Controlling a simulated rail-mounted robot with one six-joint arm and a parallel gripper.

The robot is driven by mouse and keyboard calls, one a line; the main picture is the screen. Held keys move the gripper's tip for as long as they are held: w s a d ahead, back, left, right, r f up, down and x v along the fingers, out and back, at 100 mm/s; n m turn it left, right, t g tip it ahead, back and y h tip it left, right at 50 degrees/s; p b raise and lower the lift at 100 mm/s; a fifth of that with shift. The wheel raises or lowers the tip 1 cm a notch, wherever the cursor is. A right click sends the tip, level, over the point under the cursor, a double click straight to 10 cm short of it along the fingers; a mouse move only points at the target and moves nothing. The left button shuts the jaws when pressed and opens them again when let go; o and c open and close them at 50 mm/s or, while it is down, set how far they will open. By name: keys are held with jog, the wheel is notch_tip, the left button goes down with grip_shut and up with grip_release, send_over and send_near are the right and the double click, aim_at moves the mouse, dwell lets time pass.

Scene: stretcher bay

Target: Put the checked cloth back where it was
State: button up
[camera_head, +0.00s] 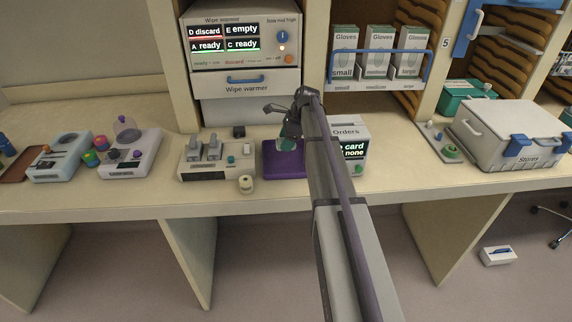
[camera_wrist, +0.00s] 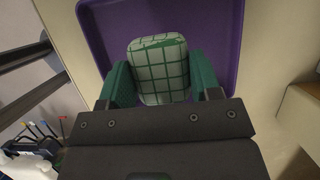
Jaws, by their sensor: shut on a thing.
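The checked cloth (camera_wrist: 160,70) is a pale, folded pad with green grid lines. In the wrist view it sits between the two green fingertips of my gripper (camera_wrist: 162,84), which is shut on it. Behind the cloth is a purple tray (camera_wrist: 88,20). In the head view the purple tray (camera_head: 284,170) lies on the counter, and my gripper (camera_head: 287,140) is over it, with the cloth mostly hidden there. I cannot tell whether the cloth touches the tray.
A wipe warmer (camera_head: 245,84) stands behind the tray. An Orders box (camera_head: 352,130) is right, partly behind my arm. Glove boxes (camera_head: 376,52) and a Stores case (camera_head: 510,135) are farther right.

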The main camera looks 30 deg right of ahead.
aim_at(282, 160)
notch_tip(282, 160, down, 6)
jog(key=b, duration=0.4)
jog(key=shift+f, duration=0.15)
jog(key=shift+r, duration=0.3)
jog(key=shift+f, duration=0.25)
jog(key=o, duration=0.8)
jog(key=shift+r, duration=0.1)
